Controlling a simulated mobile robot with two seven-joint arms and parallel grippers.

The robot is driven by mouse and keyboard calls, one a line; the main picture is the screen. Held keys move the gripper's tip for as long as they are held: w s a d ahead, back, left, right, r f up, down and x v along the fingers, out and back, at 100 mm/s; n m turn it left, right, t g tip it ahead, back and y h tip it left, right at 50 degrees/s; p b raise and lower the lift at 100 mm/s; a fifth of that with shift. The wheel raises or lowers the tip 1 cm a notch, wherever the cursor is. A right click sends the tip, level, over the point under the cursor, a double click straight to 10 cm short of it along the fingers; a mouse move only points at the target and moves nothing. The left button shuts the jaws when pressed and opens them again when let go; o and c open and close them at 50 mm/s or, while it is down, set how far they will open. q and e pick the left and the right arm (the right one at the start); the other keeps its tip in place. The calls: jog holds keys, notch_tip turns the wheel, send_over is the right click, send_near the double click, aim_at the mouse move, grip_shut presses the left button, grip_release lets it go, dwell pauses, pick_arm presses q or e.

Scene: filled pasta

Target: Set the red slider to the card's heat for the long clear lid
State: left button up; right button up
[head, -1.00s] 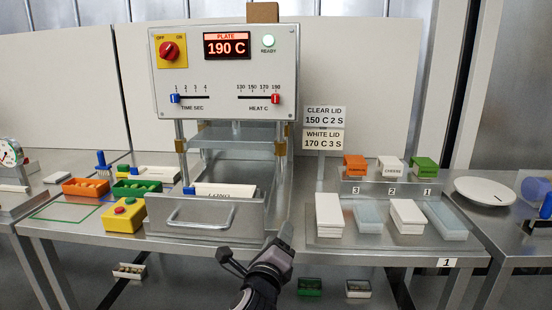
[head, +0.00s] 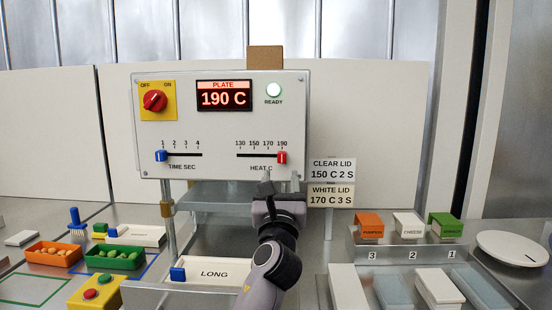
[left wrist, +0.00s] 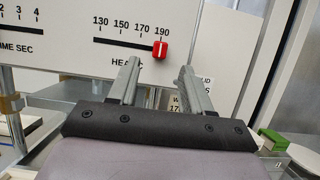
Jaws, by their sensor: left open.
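The red slider (head: 282,157) sits at the 190 end of the HEAT C scale on the white panel (head: 220,125); it also shows in the left wrist view (left wrist: 161,50). My left gripper (head: 280,181) is open and empty just below it. In the left wrist view the fingertips (left wrist: 158,67) point up at the panel, with the slider beyond them and between their lines; I see no contact. The card (head: 332,170) reads CLEAR LID 150 C 2 S. The display (head: 224,95) reads PLATE 190 C. My right gripper is not in view.
The blue time slider (head: 161,155) stands at 1. A WHITE LID card (head: 331,195) reading 170 C 3 S hangs below the clear one. A tray marked LONG (head: 215,273) is below the panel. Clear lids (head: 392,290) lie at right.

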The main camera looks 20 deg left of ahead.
aim_at(282, 158)
pick_arm(q)
jog(key=shift+x, duration=3.55)
jog(key=shift+r, duration=0.1)
grip_shut()
